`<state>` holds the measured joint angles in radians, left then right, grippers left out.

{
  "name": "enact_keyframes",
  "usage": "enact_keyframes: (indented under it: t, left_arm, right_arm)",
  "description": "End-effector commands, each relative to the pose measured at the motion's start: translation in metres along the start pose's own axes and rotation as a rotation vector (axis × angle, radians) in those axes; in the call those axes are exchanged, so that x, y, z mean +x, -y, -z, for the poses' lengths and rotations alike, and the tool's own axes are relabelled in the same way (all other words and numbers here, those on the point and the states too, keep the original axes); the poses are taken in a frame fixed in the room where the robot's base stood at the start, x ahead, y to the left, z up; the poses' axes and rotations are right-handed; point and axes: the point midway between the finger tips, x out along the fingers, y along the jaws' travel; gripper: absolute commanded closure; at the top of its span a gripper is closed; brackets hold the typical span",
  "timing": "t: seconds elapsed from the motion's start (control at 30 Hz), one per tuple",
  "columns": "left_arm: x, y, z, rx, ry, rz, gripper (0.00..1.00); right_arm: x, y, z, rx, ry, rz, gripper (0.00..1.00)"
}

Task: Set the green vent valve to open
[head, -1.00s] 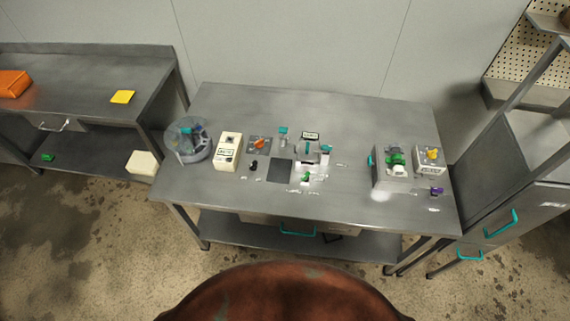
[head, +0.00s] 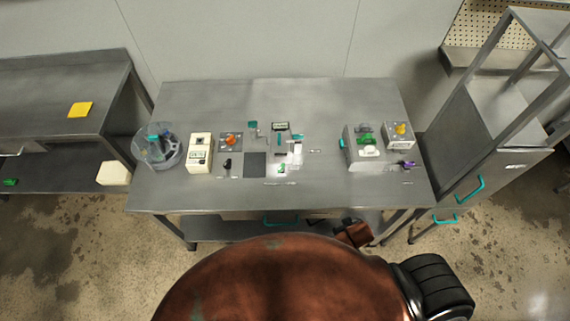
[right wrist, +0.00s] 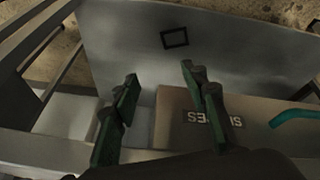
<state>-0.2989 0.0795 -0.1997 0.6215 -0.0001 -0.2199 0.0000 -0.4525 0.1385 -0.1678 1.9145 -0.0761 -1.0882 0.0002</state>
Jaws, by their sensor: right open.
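In the head view a small green part (head: 282,168) sits on the workbench, in front of the small white fixture near the middle. A larger green part (head: 365,139) is on the grey box at the right of the bench. Both are too small to tell which is the vent valve or how it is set. My right gripper (right wrist: 160,82) shows in the right wrist view with its dark green fingers apart and nothing between them. It is away from both green parts. My left gripper is in no view.
The steel workbench (head: 200,98) has clear room at the back. A clear round container (head: 157,147) and a cream box (head: 199,153) stand at its left. A cabinet with teal handles (head: 467,189) is to the right. The right wrist view shows a labelled panel (right wrist: 165,125).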

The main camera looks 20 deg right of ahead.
Motion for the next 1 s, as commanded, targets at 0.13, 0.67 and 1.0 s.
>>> enact_keyframes:
  t: [0.13,0.67,1.0]
  left_arm:
    - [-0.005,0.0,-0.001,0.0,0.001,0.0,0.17]
    - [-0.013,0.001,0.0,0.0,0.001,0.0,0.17]
    - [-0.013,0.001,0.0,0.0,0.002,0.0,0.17]
  right_arm:
    - [-0.059,-0.015,0.029,0.011,-0.037,-0.024,0.59]
    - [-0.185,-0.056,0.124,-0.05,-0.261,-0.163,0.59]
    - [-0.247,-0.064,0.277,-0.315,-0.676,-0.398,0.59]
